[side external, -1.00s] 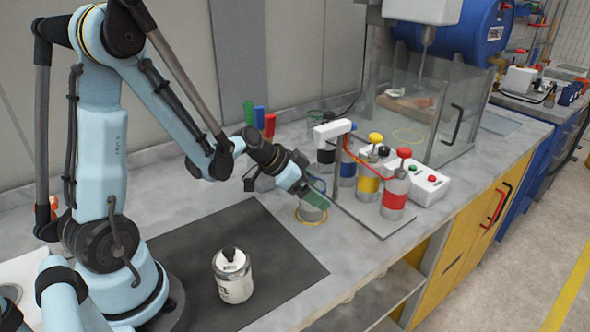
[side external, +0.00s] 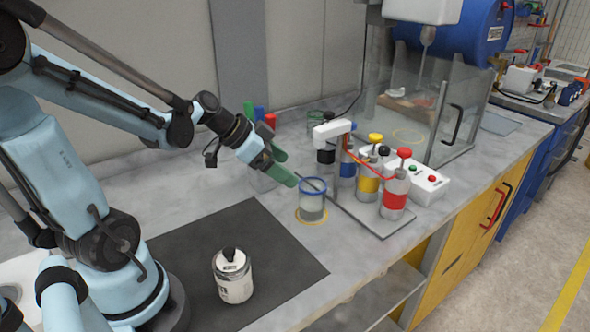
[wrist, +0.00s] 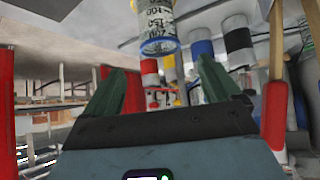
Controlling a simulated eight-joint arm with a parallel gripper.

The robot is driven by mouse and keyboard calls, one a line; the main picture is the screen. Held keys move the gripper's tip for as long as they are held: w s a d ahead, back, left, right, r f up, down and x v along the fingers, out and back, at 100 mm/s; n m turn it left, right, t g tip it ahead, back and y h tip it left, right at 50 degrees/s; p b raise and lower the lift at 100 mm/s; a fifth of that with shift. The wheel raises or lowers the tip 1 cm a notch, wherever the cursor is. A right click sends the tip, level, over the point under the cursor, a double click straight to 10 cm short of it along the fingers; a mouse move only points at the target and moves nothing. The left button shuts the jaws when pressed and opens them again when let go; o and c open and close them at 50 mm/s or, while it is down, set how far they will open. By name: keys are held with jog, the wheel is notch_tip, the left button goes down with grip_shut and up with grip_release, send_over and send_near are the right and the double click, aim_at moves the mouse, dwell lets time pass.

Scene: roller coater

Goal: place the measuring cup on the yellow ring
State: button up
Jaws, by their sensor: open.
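The measuring cup (side external: 312,201) is clear with a blue rim and has pale content in its lower part. It stands upright on the yellow ring (side external: 327,220), whose edge shows around its base. My gripper (side external: 292,168) has green fingers and is open and empty, just left of the cup and apart from it. In the wrist view the open fingers (wrist: 165,85) are spread wide, and the cup (wrist: 155,22) shows beyond them at the top, with dark markings on its side.
Several colored bottles stand on a grey plate (side external: 378,222) right of the cup. Red, blue and green handles (side external: 260,117) stand close behind my gripper. A white jar (side external: 232,276) stands on the dark mat (side external: 290,265). The glass enclosure (side external: 400,112) is farther back.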

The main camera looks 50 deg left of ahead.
jog(key=s+d+r+n+g+y, duration=0.1)
jog(key=s+d+n+y, duration=0.2)
jog(key=d, duration=0.5)
jog(key=shift+s+d+r+n+y, duration=0.15)
jog(key=shift+s+r+n+y, duration=0.2)
jog(key=shift+s+n, duration=0.65)
